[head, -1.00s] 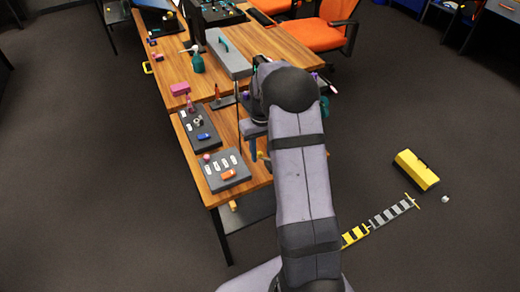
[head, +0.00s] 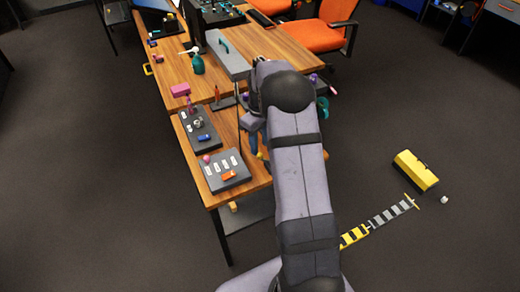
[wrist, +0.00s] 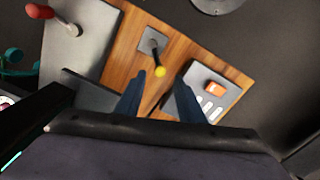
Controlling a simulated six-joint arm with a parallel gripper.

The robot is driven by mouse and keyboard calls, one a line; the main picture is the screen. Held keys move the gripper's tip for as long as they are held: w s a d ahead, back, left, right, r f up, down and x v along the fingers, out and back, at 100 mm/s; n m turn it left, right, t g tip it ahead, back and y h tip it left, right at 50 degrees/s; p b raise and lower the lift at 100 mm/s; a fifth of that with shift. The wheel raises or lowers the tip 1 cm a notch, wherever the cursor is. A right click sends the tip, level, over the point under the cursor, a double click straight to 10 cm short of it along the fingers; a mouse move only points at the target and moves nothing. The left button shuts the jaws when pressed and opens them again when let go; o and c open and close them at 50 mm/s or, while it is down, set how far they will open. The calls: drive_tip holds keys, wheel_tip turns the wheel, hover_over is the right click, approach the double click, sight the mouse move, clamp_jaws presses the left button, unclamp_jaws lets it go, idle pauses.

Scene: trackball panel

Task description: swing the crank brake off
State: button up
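My gripper (wrist: 158,100) is open in the wrist view, with two dark blue fingers apart and nothing between them. A lever with a yellow knob (wrist: 160,71) rises from a small grey plate (wrist: 152,42) just beyond the fingertips, lined up with the gap. A red-handled lever (wrist: 42,12) stands on a grey panel (wrist: 85,45) at the upper left. No label shows which lever is the crank brake. In the head view, my arm hides most of this area; a blue finger (head: 254,144) shows beside the yellow knob (head: 260,156).
A dark panel with white strips and an orange switch (wrist: 215,89) is close to the right finger; it also shows in the head view (head: 228,175). A teal part (wrist: 14,66) is at the left. The wooden tabletop (wrist: 185,42) is bare around the small plate.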

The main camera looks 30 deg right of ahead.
sight(260, 154)
drive_tip(key=shift+f+p, duration=0.4)
drive_tip(key=shift+f, duration=1.7)
clamp_jaws()
